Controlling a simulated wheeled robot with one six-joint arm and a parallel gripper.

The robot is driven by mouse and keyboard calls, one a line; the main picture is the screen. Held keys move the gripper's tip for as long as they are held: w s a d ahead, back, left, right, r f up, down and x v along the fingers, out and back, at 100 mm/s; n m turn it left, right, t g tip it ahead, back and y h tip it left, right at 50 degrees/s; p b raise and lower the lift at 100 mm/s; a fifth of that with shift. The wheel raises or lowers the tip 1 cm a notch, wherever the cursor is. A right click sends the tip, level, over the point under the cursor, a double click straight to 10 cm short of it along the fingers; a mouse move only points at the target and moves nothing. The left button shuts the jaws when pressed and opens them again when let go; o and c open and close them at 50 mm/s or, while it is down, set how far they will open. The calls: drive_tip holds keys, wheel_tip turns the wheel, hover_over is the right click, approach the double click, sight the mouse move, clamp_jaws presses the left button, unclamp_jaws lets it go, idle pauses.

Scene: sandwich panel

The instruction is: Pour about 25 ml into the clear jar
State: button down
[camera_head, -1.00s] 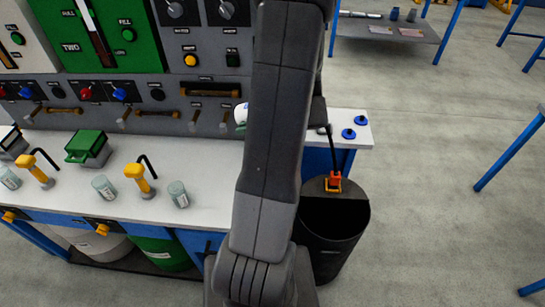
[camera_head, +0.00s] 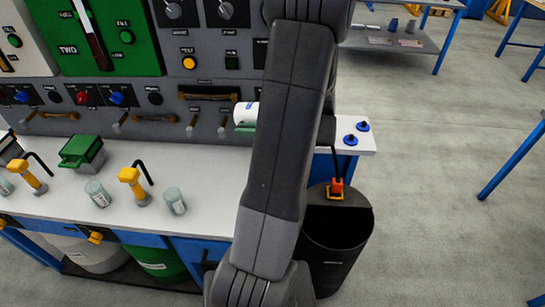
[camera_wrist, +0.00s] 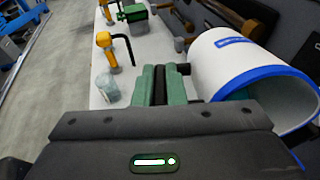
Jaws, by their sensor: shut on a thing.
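Clear jars stand on the white bench: one (camera_head: 97,193) and another (camera_head: 174,200) beside yellow dispensers, with a third (camera_head: 5,186) at the left edge. A clear jar (camera_wrist: 107,86) also shows in the wrist view, left of my fingers. A white container (camera_wrist: 240,65) with a blue rim lies tilted on its side, its open mouth towards the wrist camera. It also shows in the head view (camera_head: 246,113), partly behind my arm. My gripper (camera_wrist: 165,80) is shut, with green fingers beside the container, apparently on its dark handle. Contents are not visible.
Yellow dispensers (camera_head: 131,180) with black spouts stand by the jars. A green box (camera_head: 82,152) sits behind them. The grey control panel (camera_head: 150,97) with handles rises behind the bench. A black bin (camera_head: 337,235) stands at the right end. Open floor lies to the right.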

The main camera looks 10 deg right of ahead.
drive_tip(key=shift+f+t+y+b, duration=0.25)
drive_tip(key=shift+t+y+b, duration=0.05)
drive_tip(key=shift+b, duration=0.25)
drive_tip(key=shift+r+p, duration=0.25)
drive_tip(key=shift+p, duration=0.05)
drive_tip(key=shift+w+a, duration=0.15)
drive_tip(key=shift+a, duration=0.05)
drive_tip(key=shift+w+a+f+b, duration=0.15)
drive_tip(key=shift+b, duration=0.15)
drive_tip(key=shift+w+a+y, duration=0.1)
drive_tip(key=shift+a+y, duration=0.05)
drive_tip(key=shift+y, duration=0.25)
idle(0.7)
